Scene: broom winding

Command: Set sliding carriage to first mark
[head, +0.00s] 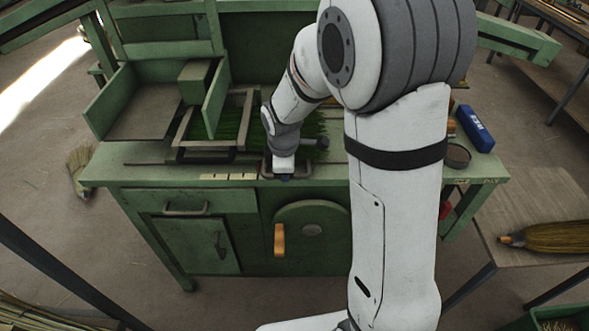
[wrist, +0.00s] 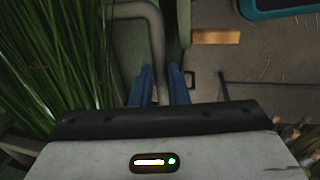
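The sliding carriage is a dark metal frame (head: 243,112) on the green bench, with green bristles inside and beside it. A grey bent-tube handle (head: 304,168) shows at the bench's front edge, and it also shows in the wrist view (wrist: 153,35). Whether handle and frame are joined is hidden. My gripper (head: 284,176) is at this handle; its blue fingers (wrist: 161,82) are close together on either side of the tube and appear shut on it. Several pale marks (head: 228,177) lie on the bench's front edge, left of my gripper.
A blue box (head: 475,128) and a round tin (head: 457,155) stand at the bench's right end. An orange-handled crank (head: 279,240) sits on the bench front below my gripper. A green divider (head: 216,98) rises at the bench's left.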

